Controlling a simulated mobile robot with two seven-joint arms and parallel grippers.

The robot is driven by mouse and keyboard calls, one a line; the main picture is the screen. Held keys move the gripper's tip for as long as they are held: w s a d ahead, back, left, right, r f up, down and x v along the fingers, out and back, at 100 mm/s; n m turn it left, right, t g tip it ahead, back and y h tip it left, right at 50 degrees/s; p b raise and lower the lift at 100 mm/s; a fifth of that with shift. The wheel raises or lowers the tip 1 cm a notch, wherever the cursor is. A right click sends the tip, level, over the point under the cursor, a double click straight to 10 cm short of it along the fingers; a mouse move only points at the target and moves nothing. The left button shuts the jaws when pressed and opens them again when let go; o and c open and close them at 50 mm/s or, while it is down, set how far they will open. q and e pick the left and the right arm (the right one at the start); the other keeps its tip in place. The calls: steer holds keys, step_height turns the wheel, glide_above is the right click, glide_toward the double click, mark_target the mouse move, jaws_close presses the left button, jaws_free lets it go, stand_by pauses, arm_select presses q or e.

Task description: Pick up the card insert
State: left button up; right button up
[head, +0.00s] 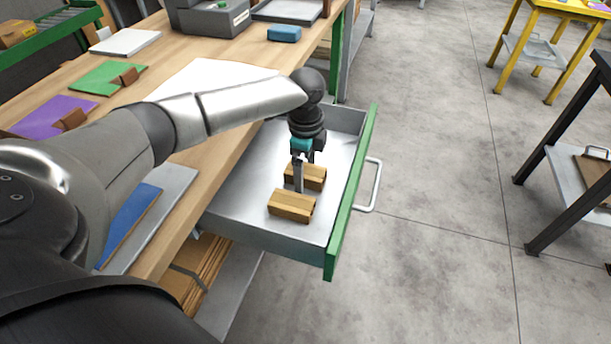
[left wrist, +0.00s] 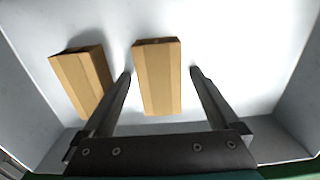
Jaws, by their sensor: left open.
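Two tan, wood-coloured blocks lie in the open metal drawer: a farther block (head: 316,178) and a nearer block (head: 290,207). I cannot tell for sure which one is the card insert. My left gripper (head: 303,174) points down into the drawer at the farther block, one finger on its near side, the other partly hidden. In the left wrist view the open fingers (left wrist: 160,74) stand either side of the middle block (left wrist: 158,82), with gaps on both sides. The other block (left wrist: 83,80) lies outside the left finger. My right gripper is out of view.
The drawer (head: 240,215) has a green front (head: 352,195) and a metal handle (head: 371,185); its walls surround the gripper. The wooden bench (head: 100,115) beside it holds a green folder (head: 105,78), a purple folder (head: 50,115) and a blue block (head: 284,33).

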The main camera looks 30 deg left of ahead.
arm_select(q)
steer(key=c, duration=1.4)
steer(key=shift+r, duration=0.15)
